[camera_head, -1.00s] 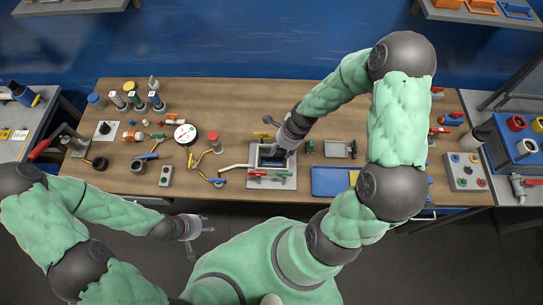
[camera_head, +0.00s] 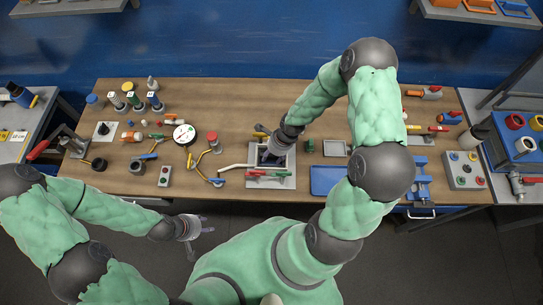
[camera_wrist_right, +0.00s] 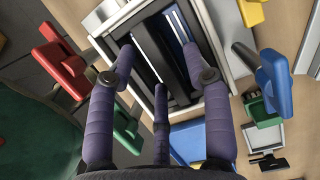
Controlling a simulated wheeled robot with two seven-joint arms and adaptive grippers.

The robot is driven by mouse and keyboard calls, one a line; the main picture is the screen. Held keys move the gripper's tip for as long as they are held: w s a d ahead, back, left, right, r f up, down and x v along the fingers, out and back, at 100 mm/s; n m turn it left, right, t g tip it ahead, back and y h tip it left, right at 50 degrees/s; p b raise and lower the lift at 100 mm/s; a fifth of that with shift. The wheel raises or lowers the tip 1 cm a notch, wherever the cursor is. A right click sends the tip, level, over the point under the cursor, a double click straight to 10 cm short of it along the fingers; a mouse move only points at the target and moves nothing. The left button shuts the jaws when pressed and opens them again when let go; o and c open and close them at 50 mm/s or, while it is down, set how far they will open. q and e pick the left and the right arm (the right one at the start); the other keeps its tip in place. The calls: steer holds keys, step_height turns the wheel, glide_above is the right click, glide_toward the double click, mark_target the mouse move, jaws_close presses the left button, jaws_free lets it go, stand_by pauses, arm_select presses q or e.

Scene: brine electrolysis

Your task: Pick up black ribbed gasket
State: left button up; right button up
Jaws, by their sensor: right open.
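My right gripper (camera_head: 272,154) is over the open grey cell box (camera_head: 290,180) at the middle of the table's front. In the right wrist view the right gripper (camera_wrist_right: 159,62) is open, its purple fingers spread around the box opening and nothing clearly held. Black upright slabs (camera_wrist_right: 147,60) stand inside the box with a pale blue-white strip beside them. I cannot tell which black part is the ribbed gasket, or whether the fingers touch it. My left gripper (camera_head: 203,226) is open and empty in front of the table.
Red and green handles (camera_head: 268,174) lie along the box's front. A blue handle (camera_wrist_right: 275,80) and a yellow part (camera_wrist_right: 250,12) stick up close to the right fingers. A blue tray (camera_head: 325,181) is to the right. A gauge (camera_head: 184,134) and hoses stand left.

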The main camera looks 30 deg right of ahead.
steer(key=shift+f, duration=0.1)
stand_by(0.4)
jaws_close()
